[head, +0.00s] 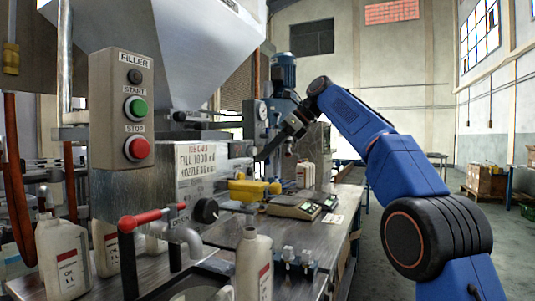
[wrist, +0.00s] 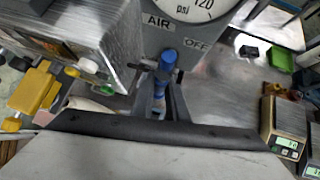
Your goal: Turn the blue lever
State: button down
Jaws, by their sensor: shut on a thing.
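The blue lever (wrist: 168,60) shows in the wrist view, below a pressure gauge (wrist: 182,8) and between the AIR and OFF labels on a grey panel. My gripper (wrist: 160,88) has its dark fingers on either side of the lever and is shut on it. In the head view my gripper (head: 266,152) reaches left and down from the blue arm to the grey gauge unit (head: 257,118) at the back of the bench. The lever is too small and covered to make out in that view.
The filler control box (head: 121,110) and a red-handled valve (head: 143,219) stand at the left front. White oil bottles (head: 254,262) stand on the bench. Scales (head: 295,205) lie in front of the gauge unit; they also show at right in the wrist view (wrist: 284,120). Open floor lies right.

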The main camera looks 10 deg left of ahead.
jog(key=c, duration=1.7)
grip_release()
jog(key=shift+f, duration=0.1)
jog(key=shift+c, duration=0.2)
jog(key=v, duration=0.7)
jog(key=shift+d, duration=0.15)
jog(key=shift+r, duration=0.25)
